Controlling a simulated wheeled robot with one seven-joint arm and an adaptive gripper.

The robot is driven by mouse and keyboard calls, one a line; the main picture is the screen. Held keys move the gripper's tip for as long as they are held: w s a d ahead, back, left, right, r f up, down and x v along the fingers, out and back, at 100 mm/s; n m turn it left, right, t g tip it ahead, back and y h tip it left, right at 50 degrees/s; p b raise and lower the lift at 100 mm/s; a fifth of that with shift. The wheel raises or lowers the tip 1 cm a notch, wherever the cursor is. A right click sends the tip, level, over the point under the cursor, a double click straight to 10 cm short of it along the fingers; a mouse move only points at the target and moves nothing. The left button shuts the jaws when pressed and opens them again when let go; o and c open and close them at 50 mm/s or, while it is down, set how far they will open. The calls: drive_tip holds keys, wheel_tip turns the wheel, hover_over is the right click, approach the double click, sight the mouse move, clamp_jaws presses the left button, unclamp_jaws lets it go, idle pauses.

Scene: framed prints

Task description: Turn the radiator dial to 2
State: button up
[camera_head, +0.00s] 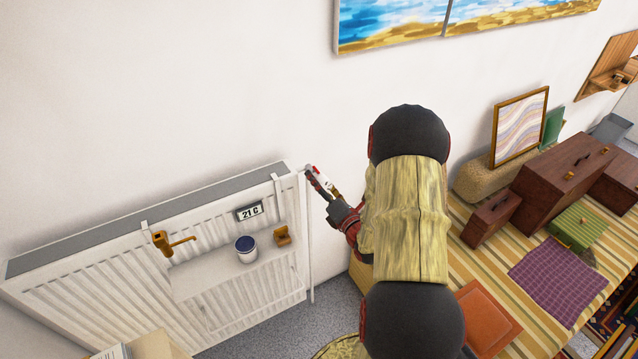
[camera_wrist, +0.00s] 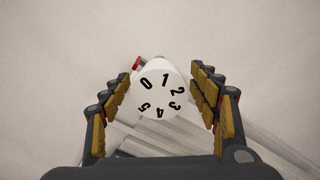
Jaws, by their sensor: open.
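The radiator dial is a round white knob (camera_wrist: 160,100) with black digits 0 to 5, in the middle of the wrist view. A red mark (camera_wrist: 136,63) shows behind its upper left edge, nearest the 0. The 1 is at the top and the 2 at upper right. My gripper (camera_wrist: 160,74) is open, with one padded finger on each side of the dial. Gaps show between the fingers and the dial. In the head view my gripper (camera_head: 324,183) is at the radiator's upper right corner and largely hides the dial.
A brass-coloured handle-like piece (camera_head: 162,242) is at left. A striped table (camera_head: 462,262) with boxes stands right.

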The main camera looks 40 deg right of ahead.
drive_tip(key=shift+s, duration=0.1)
drive_tip(key=v, duration=1.2)
drive_tip(key=shift+f, duration=0.1)
